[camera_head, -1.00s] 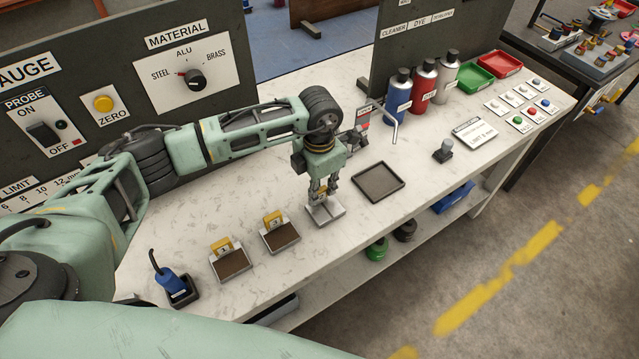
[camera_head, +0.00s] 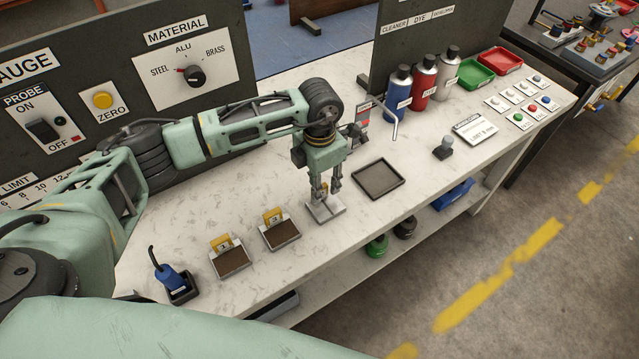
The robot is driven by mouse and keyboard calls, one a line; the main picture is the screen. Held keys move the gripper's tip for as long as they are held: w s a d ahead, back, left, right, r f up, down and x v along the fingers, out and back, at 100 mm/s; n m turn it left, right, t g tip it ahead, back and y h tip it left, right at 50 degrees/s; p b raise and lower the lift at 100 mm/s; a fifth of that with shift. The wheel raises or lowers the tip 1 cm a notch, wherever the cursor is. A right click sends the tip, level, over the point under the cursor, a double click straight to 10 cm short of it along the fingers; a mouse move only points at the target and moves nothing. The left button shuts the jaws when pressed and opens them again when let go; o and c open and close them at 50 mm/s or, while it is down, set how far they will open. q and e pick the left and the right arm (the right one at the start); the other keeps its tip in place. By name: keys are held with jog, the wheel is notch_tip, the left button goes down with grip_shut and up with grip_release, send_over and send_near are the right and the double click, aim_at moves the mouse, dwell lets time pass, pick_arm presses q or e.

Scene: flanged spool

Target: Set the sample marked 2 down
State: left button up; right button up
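My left gripper (camera_head: 326,189) is just above a pale grey metal piece (camera_head: 325,209) on the bench. Its two fingers stand apart with a gap between them, close to the piece's back edge. A small yellow patch shows between the fingers; any number on it is hidden or too small to read. Two stands with brown tops and yellow number tags, a left one (camera_head: 234,262) and a middle one (camera_head: 282,235), are in a row to the left. My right gripper is not in view.
An empty dark tray (camera_head: 378,180) lies right of the gripper. A blue tool in a black holder (camera_head: 181,289) stands at front left. Bottles (camera_head: 424,78), a grey knob (camera_head: 444,147) and a bent pale rod (camera_head: 396,122) are farther right. The front bench edge is close.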

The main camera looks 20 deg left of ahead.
pick_arm(q)
notch_tip(320, 180, up, 11)
jog(key=b, duration=0.3)
